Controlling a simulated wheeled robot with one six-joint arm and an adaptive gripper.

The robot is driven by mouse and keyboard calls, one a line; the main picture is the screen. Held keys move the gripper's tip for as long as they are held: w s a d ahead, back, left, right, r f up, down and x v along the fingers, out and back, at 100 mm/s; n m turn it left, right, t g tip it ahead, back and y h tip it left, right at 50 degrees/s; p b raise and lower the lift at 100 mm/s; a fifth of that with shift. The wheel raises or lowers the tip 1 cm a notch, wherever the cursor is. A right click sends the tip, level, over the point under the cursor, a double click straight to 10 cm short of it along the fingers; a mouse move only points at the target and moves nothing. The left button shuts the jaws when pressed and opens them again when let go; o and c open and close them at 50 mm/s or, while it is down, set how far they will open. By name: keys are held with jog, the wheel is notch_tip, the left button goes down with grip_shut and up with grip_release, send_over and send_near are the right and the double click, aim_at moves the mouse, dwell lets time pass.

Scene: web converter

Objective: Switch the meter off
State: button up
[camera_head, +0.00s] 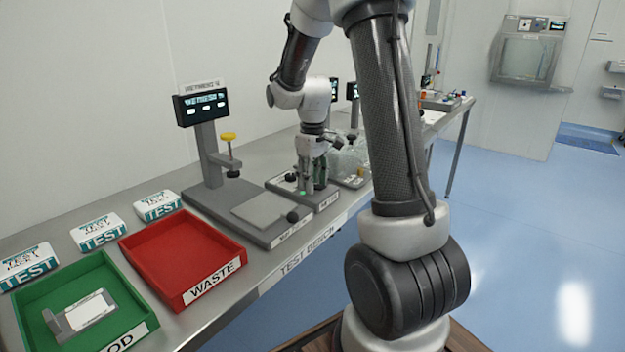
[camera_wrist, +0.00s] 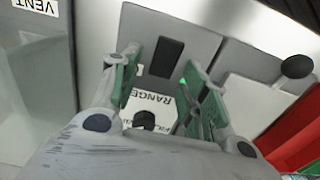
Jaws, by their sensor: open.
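The meter (camera_head: 325,202) is a low grey box on the bench, partly hidden under my arm in the head view. In the wrist view, its grey top (camera_wrist: 190,45) carries a black rectangular switch (camera_wrist: 166,57), a small lit green lamp (camera_wrist: 183,80) and a white RANGE plate (camera_wrist: 158,108) with a black knob (camera_wrist: 144,120). My gripper (camera_head: 315,188) points down over the meter. Its green-padded fingers, also in the wrist view (camera_wrist: 162,62), are apart and empty, with the switch showing between their tips. I cannot tell whether a finger touches the meter.
A grey gauge stand (camera_head: 210,150) with a display and yellow knob stands left of the meter. A red WASTE tray (camera_head: 212,272) and a green tray (camera_head: 120,290) lie further left, with TEST boxes (camera_head: 98,232) behind. Clear glassware (camera_head: 350,160) stands close on the right.

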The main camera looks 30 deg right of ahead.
grip_shut()
jog(key=shift+s+d+r+t+y, duration=0.15)
jog(key=shift+s+t+y, duration=0.2)
jog(key=shift+t, duration=0.55)
jog(key=shift+s+r+t+y, duration=0.1)
jog(key=shift+t+y, duration=0.2)
jog(key=shift+t, duration=0.5)
jog(key=shift+s+r+t+y, duration=0.1)
jog(key=shift+t+y, duration=0.15)
jog(key=shift+t, duration=0.55)
grip_release()
